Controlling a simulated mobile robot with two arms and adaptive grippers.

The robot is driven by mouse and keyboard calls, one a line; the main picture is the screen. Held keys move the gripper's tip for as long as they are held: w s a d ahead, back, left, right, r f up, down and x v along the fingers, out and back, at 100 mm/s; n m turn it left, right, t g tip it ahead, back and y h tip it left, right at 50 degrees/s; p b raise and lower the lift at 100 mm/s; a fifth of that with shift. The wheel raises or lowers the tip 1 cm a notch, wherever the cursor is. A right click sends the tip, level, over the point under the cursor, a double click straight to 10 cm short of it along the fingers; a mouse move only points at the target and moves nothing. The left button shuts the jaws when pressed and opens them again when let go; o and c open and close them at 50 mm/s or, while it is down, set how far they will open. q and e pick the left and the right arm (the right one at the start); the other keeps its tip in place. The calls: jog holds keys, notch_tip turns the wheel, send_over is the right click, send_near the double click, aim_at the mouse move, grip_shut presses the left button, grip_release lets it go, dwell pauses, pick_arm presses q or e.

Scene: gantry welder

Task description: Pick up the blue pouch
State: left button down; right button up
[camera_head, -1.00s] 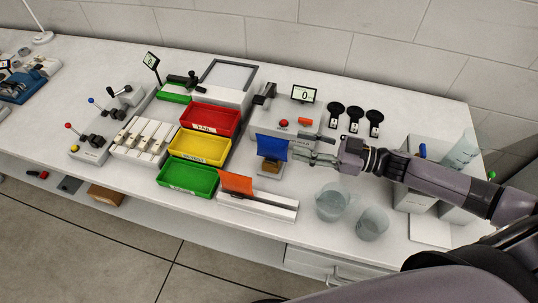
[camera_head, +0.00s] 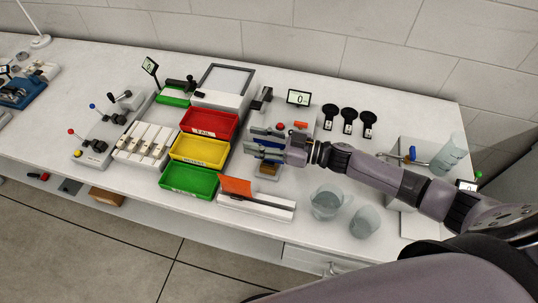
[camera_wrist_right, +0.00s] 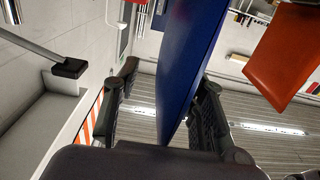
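The blue pouch (camera_wrist_right: 190,55) is a thin, flat blue sheet standing between the two fingers of my right gripper in the right wrist view. A clear gap shows on the left finger's side; the right finger is close to the pouch, and I cannot tell if it touches. In the head view my right gripper (camera_head: 252,140) is open and reaches around the pouch from the right, hiding most of it. A small tan stand (camera_head: 268,171) shows just below the gripper. My left gripper is not in view.
Red (camera_head: 210,137), yellow (camera_head: 176,154) and green (camera_head: 168,190) trays stand left of the gripper. An orange pouch (camera_head: 237,187) stands in front on a white sealer (camera_head: 258,204). Black scoops (camera_head: 348,115) lie behind the arm.

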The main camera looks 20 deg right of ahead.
jog(key=shift+w+a, duration=0.15)
jog(key=shift+a, duration=0.05)
jog(key=shift+d, duration=0.1)
grip_shut()
dwell(0.5)
